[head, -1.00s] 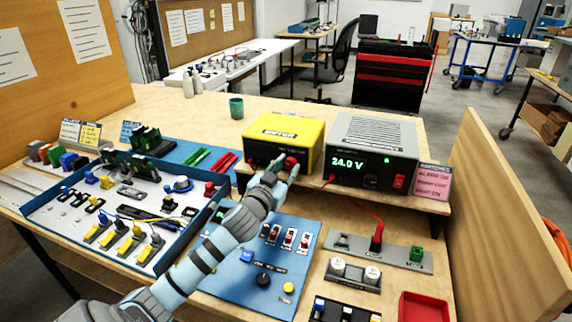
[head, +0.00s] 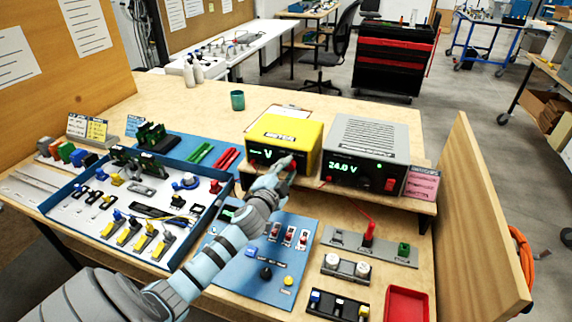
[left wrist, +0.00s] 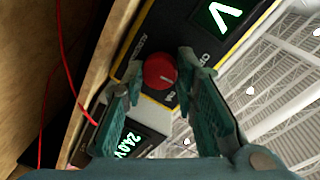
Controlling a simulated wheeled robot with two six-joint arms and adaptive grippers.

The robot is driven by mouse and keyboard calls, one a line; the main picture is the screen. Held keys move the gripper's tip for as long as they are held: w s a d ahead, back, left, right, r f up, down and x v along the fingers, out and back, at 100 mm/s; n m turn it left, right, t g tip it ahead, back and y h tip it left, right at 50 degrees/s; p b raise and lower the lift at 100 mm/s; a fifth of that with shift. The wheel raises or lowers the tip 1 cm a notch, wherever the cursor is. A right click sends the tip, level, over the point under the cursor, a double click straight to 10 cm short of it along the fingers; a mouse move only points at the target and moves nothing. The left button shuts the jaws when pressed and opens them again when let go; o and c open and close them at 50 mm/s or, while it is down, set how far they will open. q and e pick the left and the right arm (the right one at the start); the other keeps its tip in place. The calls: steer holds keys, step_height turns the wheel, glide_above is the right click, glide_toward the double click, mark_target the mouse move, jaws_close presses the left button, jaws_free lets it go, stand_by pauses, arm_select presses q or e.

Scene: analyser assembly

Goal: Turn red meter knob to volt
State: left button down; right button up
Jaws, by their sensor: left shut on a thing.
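The yellow meter (head: 285,135) stands on a raised wooden shelf, with a lit green V on its black front display (head: 266,154). The same V shows in the left wrist view (left wrist: 224,16). The round red knob (left wrist: 160,71) sits on the meter's front panel beside the display. My left gripper (left wrist: 160,77) has its two teal fingers on either side of the red knob and is shut on it. In the head view my left gripper (head: 281,170) reaches up to the meter front and partly covers the knob. My right gripper is not in view.
A grey power supply (head: 370,143) reading 24.0 V stands right of the meter, with a red cable. Below lies a blue panel (head: 240,280) with switches and knobs. A blue-edged tray (head: 62,190) of parts lies left. A green cup (head: 237,100) stands behind.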

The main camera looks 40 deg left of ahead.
arm_select(q)
steer(key=shift+m+p, duration=0.3)
steer(key=shift+m, duration=0.2)
steer(key=c, duration=1.3)
jaws_free()
steer(key=shift+s, duration=0.3)
steer(key=v, duration=1.1)
steer(key=shift+s+d+r, duration=0.15)
steer(key=shift+s+d, duration=0.05)
